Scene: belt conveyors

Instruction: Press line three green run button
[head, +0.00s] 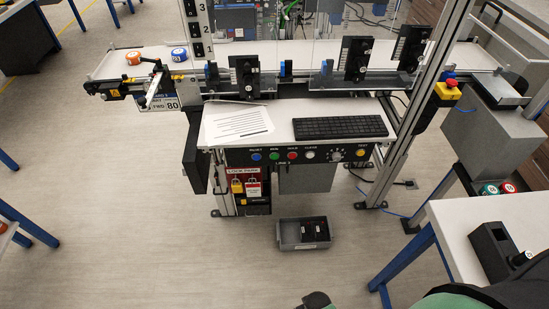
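The green button (274,155) is on the dark control panel (240,158) along the front edge of the white desk. It sits between a blue button (257,156) on its left and a red button (292,155) on its right. The panel carries small print that seems to read "LINE 3". Nothing covers the green button. Neither of my grippers shows clearly. Dark and green parts that seem to be mine cut into the bottom edge at the centre and right, well below the panel.
A white button (310,154), a knob (337,155) and a yellow button (361,153) continue the row. A keyboard (340,127) and paper (236,124) lie on the desk. A grey bin (289,238) stands on the floor below. A white table (440,214) is at right.

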